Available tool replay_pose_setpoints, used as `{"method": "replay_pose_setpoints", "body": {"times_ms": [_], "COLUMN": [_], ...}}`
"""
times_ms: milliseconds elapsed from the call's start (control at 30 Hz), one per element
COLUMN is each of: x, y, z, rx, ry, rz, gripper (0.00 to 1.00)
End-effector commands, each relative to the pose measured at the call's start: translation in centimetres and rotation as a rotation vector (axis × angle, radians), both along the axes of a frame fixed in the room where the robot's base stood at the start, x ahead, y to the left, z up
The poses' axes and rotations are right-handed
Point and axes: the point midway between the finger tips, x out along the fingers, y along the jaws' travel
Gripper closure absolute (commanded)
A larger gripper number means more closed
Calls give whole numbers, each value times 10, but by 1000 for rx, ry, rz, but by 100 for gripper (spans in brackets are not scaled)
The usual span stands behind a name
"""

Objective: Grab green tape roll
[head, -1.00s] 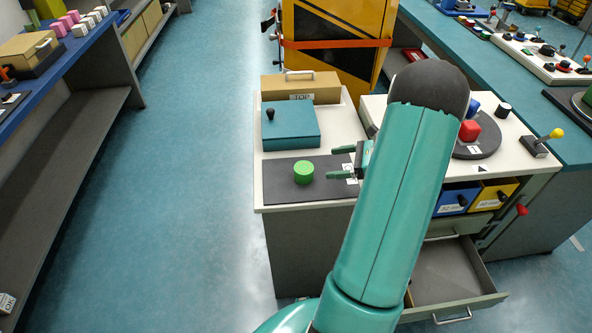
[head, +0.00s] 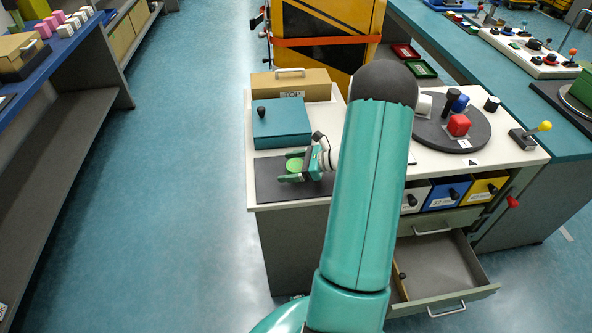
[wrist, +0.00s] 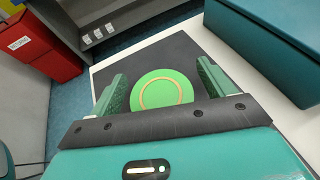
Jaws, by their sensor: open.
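The green tape roll (head: 294,165) is a short round cylinder on the dark mat (head: 267,185) at the front left of the white cabinet top. In the wrist view the roll (wrist: 161,92) shows a tan ring on its top face and stands between the two fingers. My gripper (head: 291,166) is open, its fingers on either side of the roll. In the wrist view a small gap shows between the roll and each finger of my gripper (wrist: 160,84). The roll's near edge is hidden by the gripper's dark front edge.
A teal box (head: 283,123) with a black knob stands just behind the mat. A tan box (head: 291,86) is behind it. A dark round turntable (head: 436,133) with a red block is to the right. An open drawer (head: 440,268) juts out below.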

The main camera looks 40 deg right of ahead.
Motion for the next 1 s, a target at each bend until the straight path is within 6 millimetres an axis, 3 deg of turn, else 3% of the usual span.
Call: {"method": "replay_pose_setpoints", "body": {"times_ms": [167,433,767,1000], "x": [0,0,0,0], "y": [0,-1,-1,-1], "z": [0,0,3,27], "rx": [0,0,0,-4], "ry": [0,0,0,-3], "rz": [-1,-1,-1,0], "gripper": [19,68,68,68]}}
